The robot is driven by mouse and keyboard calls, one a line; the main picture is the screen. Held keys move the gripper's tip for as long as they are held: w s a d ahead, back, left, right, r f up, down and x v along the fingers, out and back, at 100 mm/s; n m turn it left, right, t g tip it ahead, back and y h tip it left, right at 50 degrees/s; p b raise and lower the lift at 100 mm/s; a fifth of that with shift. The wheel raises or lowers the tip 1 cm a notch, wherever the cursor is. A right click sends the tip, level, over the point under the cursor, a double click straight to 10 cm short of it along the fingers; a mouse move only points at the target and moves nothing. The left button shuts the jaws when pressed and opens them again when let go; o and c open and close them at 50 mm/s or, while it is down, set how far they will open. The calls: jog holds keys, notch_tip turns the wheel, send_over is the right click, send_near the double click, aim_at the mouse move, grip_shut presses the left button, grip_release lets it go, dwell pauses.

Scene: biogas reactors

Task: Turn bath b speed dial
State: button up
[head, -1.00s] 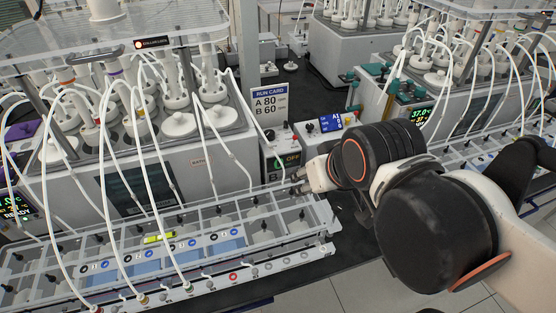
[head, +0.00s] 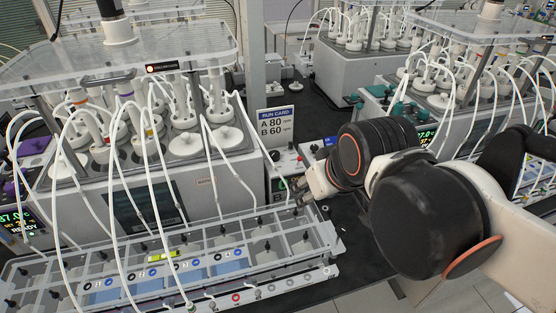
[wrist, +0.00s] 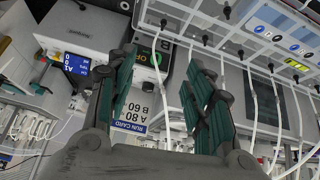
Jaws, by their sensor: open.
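The bath B control box (head: 279,182) stands at the right end of the left bath in the head view, partly behind my gripper.
A run card (head: 275,127) reads A 80, B 60. A clear bottle rack (head: 190,258) with white tubes lies in front of the left bath. Dark bench shows to its right.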

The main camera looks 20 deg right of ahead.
jog(key=w+r+n+g+p, duration=0.3)
jog(key=w+r+n+p, duration=0.4)
jog(key=w, duration=0.5)
jog(key=n+g+p, duration=0.4)
jog(key=n+p, duration=0.1)
send_over(274, 153)
jog(key=f, duration=0.2)
notch_tip(274, 153, down, 13)
jog(key=shift+f+b, duration=0.2)
jog(key=shift+b, duration=0.7)
jog(key=c, duration=1.1)
